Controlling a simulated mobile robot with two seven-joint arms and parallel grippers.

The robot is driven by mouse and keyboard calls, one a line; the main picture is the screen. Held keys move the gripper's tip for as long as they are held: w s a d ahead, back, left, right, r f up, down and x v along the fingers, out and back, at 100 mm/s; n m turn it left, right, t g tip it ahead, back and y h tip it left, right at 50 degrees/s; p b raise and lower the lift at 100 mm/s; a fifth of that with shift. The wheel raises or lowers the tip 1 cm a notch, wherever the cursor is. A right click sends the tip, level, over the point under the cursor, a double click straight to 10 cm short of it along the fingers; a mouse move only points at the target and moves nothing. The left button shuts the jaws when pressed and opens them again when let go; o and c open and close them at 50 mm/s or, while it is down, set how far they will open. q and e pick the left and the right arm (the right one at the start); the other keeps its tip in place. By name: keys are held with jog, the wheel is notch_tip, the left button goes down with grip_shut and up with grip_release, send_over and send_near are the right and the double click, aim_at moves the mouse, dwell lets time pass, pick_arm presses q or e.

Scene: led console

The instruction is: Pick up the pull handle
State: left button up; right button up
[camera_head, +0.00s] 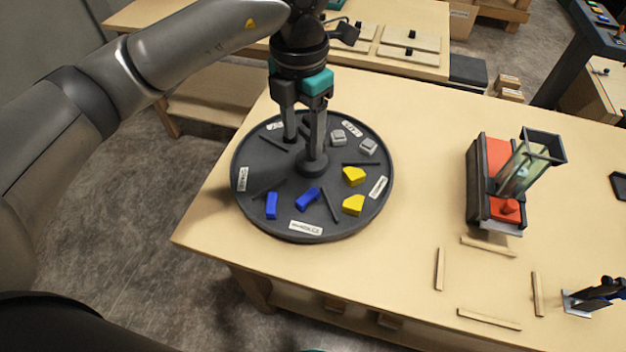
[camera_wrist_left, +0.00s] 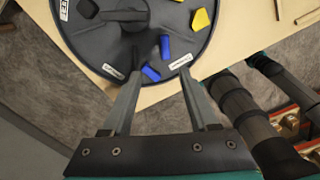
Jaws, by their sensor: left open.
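Two blue pieces lie on the round dark tray (camera_head: 262,226), the left one (camera_head: 271,205) and the right one (camera_head: 307,198), near a white label whose text looks like "handles". I take these to be handles; I cannot tell which is the pull handle. Both also show in the left wrist view, one nearer the centre (camera_wrist_left: 164,46) and one nearer the rim (camera_wrist_left: 151,73). My left gripper (camera_head: 303,155) is open and empty, pointing down over the tray near its central hub. Its fingers (camera_wrist_left: 161,77) appear on either side of the rim-side blue piece in the wrist view, touching nothing clearly.
Yellow pieces (camera_head: 353,176) and grey pieces (camera_head: 368,146) share the tray, split by thin dividers. A red and black console (camera_head: 480,205) stands to the right. Wooden strips (camera_head: 489,319) mark an area in front of it. The table between tray and console is clear.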

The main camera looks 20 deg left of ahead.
pick_arm(q)
send_over(308, 196)
notch_tip(308, 196, down, 6)
jog(key=r, duration=0.1)
jog(key=f, duration=0.4)
jog(key=shift+w+a+b, duration=0.15)
jog(key=shift+a+b, duration=0.2)
jog(key=shift+a, duration=0.05)
jog(key=shift+f, duration=0.35)
jog(key=f, duration=0.5)
jog(key=shift+d, duration=0.35)
jog(key=shift+r, duration=0.1)
grip_shut()
pick_arm(e)
jog(key=s, duration=0.1)
jog(key=s+f, duration=0.1)
jog(key=s, duration=0.1)
jog(key=shift+f, duration=0.15)
